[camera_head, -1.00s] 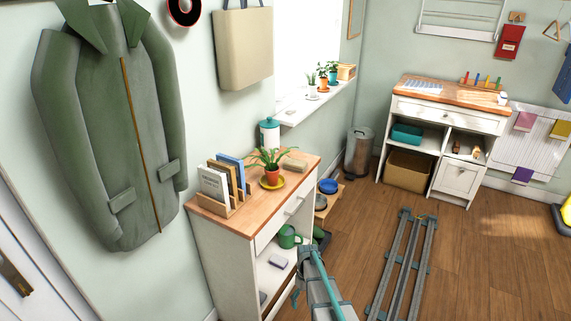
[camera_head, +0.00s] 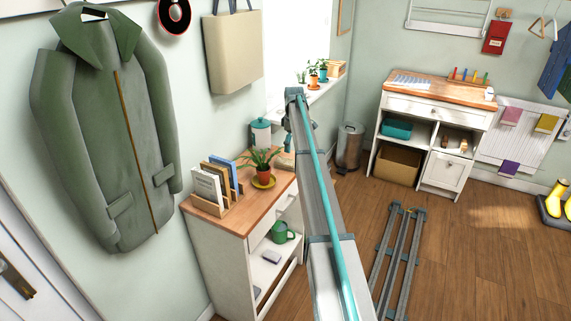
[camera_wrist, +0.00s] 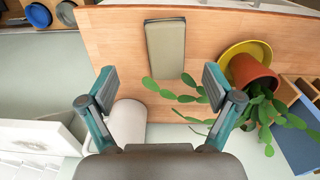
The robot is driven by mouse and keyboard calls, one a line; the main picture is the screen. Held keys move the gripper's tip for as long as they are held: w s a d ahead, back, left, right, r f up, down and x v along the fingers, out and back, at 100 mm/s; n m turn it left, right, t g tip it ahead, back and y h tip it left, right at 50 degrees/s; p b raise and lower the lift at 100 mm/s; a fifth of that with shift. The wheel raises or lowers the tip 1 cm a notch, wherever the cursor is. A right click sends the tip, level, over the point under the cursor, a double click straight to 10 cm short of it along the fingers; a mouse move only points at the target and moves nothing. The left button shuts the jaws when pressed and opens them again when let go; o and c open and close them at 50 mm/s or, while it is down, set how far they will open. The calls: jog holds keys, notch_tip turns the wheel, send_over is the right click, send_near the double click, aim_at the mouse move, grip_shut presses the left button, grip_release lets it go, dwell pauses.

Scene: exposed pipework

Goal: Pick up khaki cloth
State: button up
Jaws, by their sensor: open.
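The khaki cloth (camera_wrist: 166,50) is a flat folded rectangle lying on the wooden top of the white cabinet (camera_wrist: 110,40). In the wrist view it is at the top centre, beyond my fingertips. My gripper (camera_wrist: 160,86) is open, with its two fingers apart and nothing between them. The cloth lies ahead of the gap, apart from both fingers. In the head view my arm reaches over the right end of the cabinet and mostly hides the cloth.
A potted plant (camera_wrist: 252,74) on a yellow saucer (camera_wrist: 232,52) is close right of the cloth, its leaves reaching toward my right finger. A white canister (camera_wrist: 128,124) shows near my left finger. A book holder (camera_head: 214,196) stands at the cabinet's left end.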

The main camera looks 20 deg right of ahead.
jog(key=shift+w+a+r, duration=0.4)
jog(key=shift+a+r, duration=0.1)
jog(key=shift+a, duration=0.25)
jog(key=p, duration=0.2)
send_over(287, 161)
jog(key=f, duration=0.5)
jog(key=shift+s+d, duration=0.2)
jog(key=shift+w+a+f+p, duration=0.1)
jog(key=shift+f+p, duration=0.45)
jog(key=shift+f, duration=0.85)
jog(key=shift+a+f+p, duration=0.1)
jog(key=shift+f+p, duration=0.4)
jog(key=shift+f, duration=0.9)
jog(key=c, duration=1.1)
jog(key=shift+c, duration=0.2)
jog(key=shift+r, duration=0.2)
jog(key=shift+r+b, duration=0.3)
jog(key=shift+r, duration=0.25)
jog(key=s+a+r+b, duration=0.4)
jog(key=s+r+b, duration=0.1)
jog(key=s+r, duration=0.6)
jog(key=shift+s+r, duration=0.3)
jog(key=shift+s, duration=0.9)
